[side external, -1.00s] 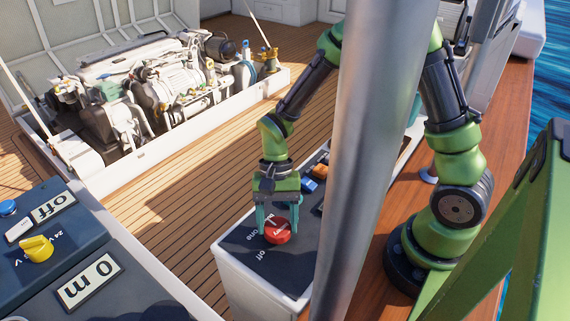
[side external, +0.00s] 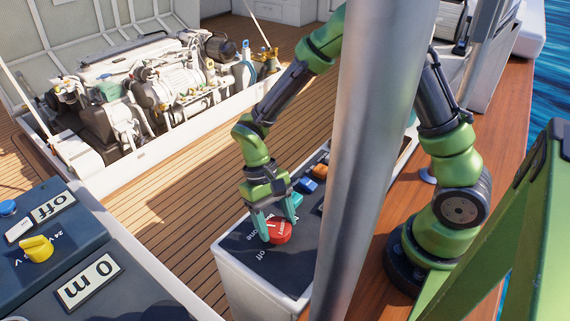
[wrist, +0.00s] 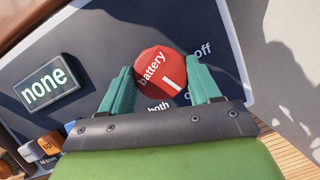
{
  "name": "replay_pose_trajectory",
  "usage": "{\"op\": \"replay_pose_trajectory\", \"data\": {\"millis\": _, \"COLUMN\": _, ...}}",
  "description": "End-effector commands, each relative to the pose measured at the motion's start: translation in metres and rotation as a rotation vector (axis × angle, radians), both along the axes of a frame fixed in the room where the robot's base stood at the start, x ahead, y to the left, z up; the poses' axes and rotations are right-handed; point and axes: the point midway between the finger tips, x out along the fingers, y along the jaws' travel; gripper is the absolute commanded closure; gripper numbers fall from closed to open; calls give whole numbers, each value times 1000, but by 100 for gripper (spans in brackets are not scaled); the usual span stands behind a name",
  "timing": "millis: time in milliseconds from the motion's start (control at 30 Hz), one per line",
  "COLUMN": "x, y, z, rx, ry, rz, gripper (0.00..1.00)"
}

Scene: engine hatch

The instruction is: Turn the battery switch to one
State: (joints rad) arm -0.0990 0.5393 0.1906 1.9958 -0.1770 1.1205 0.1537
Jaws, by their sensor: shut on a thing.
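The battery switch is a round red knob (side external: 280,232) on a dark panel (side external: 290,270). In the wrist view the knob (wrist: 152,65) reads "battery" and has a white mark. The mark points to the lower right, toward a label beginning with "o" that my right finger partly covers. The label "off" (wrist: 202,49) is at upper right; "both" (wrist: 158,106) is below, partly hidden. In the side view, "one" and "off" lie left of and below the knob. My gripper (side external: 277,226) is shut on the knob, one finger on each side, and is tilted.
A sign "none" (wrist: 45,84) lies beside the knob. Orange (side external: 320,171) and blue (side external: 308,186) switches sit farther along the panel. A metal pole (side external: 370,150) stands in front of my arm. Another console with a yellow knob (side external: 37,248) is at left.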

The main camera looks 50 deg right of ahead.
Motion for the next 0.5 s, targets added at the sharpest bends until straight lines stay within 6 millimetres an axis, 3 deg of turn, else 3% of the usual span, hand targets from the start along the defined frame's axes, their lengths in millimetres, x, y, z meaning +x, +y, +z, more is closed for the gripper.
{"op": "replay_pose_trajectory", "data": {"millis": 433, "x": 0, "y": 0, "z": 1, "rx": -1, "ry": -1, "rz": 8, "gripper": 68}}
{"op": "replay_pose_trajectory", "data": {"millis": 467, "x": 0, "y": 0, "z": 1, "rx": 0, "ry": -1, "rz": 8, "gripper": 33}}
{"op": "replay_pose_trajectory", "data": {"millis": 500, "x": 0, "y": 0, "z": 1, "rx": -1, "ry": -1, "rz": 7, "gripper": 27}}
